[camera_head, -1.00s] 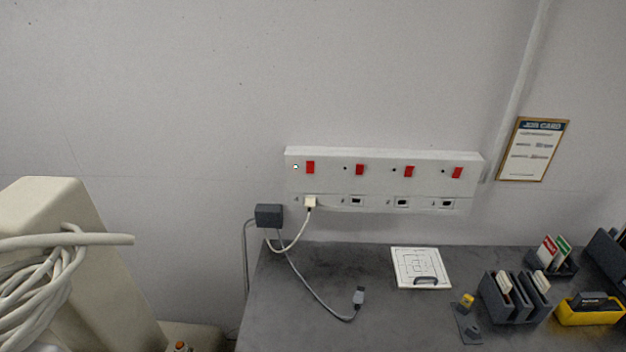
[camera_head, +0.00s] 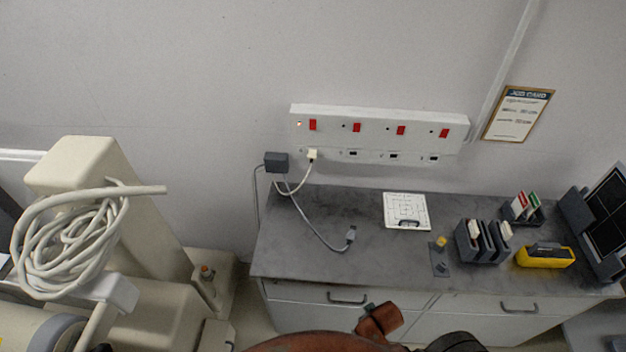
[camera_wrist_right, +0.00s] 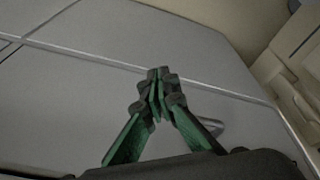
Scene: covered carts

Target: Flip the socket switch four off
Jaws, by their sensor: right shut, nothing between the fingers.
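A long white socket panel (camera_head: 380,118) is on the wall above the grey counter in the head view. It has several red rocker switches in a row. The rightmost red switch (camera_head: 444,133) is at the panel's right end, above a socket opening (camera_head: 434,158). The leftmost switch (camera_head: 312,124) has a small lit light beside it, and a white plug (camera_head: 312,154) sits in the socket below. My right gripper (camera_wrist_right: 158,78) shows in the right wrist view, shut and empty, in front of pale cabinet surfaces, away from the panel. My left gripper is not in view.
A cream machine with coiled hose (camera_head: 75,240) stands at left. Cabinet handles (camera_head: 347,299) protrude in front.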

